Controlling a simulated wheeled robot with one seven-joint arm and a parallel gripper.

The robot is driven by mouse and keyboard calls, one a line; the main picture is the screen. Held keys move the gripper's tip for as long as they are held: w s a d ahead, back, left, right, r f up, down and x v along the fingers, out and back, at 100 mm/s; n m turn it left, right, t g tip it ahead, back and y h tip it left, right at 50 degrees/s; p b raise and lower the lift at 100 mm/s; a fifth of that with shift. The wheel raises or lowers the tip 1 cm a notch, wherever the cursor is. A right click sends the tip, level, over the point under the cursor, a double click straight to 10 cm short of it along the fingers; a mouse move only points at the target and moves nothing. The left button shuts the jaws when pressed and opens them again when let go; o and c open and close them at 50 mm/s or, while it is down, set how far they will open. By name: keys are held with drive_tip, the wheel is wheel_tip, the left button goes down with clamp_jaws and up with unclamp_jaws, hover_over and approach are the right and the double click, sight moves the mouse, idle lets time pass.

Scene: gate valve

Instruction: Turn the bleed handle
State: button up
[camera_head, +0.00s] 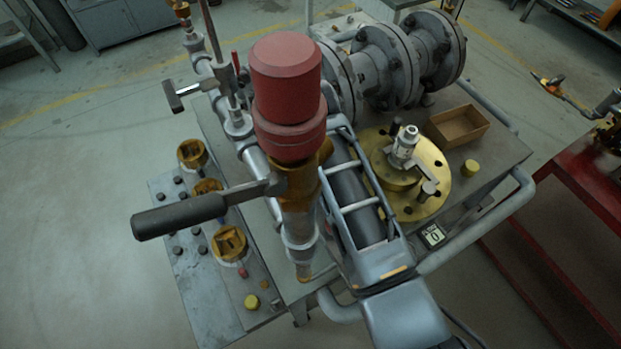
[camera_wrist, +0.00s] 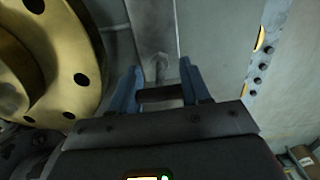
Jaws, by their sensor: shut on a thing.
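In the wrist view my gripper (camera_wrist: 160,88) has its two blue fingers at either end of a short dark bar, the bleed handle (camera_wrist: 160,95) as far as I can tell. The fingers press on the bar from both sides. A small grey stem (camera_wrist: 161,68) shows just beyond the bar, against a flat grey metal piece (camera_wrist: 152,25). In the head view my fingers and the gripped bar are hidden behind the tall red-capped fitting (camera_head: 286,95). How far the handle is turned cannot be told.
A black-gripped lever (camera_head: 180,214) sticks out left from the red-capped fitting, close to my arm. A metal T-handle (camera_head: 180,94) stands further left. A brass flange (camera_head: 440,168) and an open box (camera_head: 458,126) lie right. Flanged grey pipework (camera_head: 380,65) stands behind.

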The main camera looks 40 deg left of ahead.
idle(0.4)
drive_tip(key=o, duration=1.1)
drive_tip(key=shift+c, duration=0.2)
drive_tip(key=shift+r+b, duration=0.5)
drive_tip(key=shift+r, duration=3.4)
